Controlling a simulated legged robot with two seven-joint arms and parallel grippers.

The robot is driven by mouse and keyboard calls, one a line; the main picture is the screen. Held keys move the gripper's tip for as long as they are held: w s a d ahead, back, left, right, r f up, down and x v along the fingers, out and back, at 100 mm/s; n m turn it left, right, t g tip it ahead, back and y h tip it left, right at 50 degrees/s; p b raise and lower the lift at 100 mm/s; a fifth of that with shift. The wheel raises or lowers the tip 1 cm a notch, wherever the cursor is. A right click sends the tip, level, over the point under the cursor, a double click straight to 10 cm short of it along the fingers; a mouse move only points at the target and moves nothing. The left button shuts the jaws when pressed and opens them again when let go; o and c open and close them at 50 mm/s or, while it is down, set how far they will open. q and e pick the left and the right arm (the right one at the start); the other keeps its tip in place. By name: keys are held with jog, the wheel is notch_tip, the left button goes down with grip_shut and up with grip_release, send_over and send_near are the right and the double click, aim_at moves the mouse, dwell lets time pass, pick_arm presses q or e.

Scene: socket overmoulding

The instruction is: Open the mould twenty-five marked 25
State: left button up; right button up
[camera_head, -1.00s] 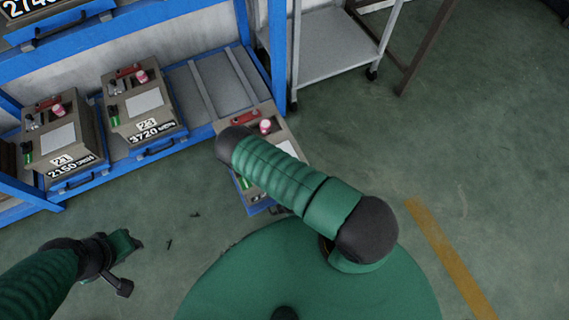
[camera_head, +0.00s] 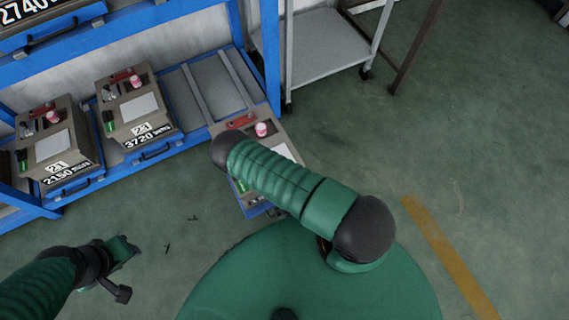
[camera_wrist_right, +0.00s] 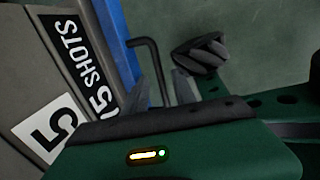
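A grey-brown mould (camera_head: 231,128) with a red part and a pink knob sits out in front of the blue rack in the head view. My right arm covers much of it. In the right wrist view its label (camera_wrist_right: 88,60) reads "5 SHOTS", with a partly cut-off "5" on a white plate (camera_wrist_right: 50,128). A black bent handle (camera_wrist_right: 147,42) stands out from its blue edge (camera_wrist_right: 115,35). My right gripper (camera_wrist_right: 172,85) has its fingers at this handle; their closure is unclear. My left gripper (camera_head: 130,268) is over the floor at lower left, away from the mould.
Two more moulds, marked 21 with 3720 (camera_head: 138,105) and 21 with 2150 (camera_head: 55,150), stand on the blue rack (camera_head: 270,60). A grey trolley (camera_head: 325,45) stands right of the rack. Open green floor (camera_head: 480,130) lies to the right.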

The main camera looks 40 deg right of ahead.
notch_tip(320, 180, up, 16)
jog(key=s+p, duration=0.3)
jog(key=p, duration=0.4)
jog(key=shift+a+r, duration=0.2)
jog(key=shift+a, duration=0.15)
jog(key=shift+w, duration=0.1)
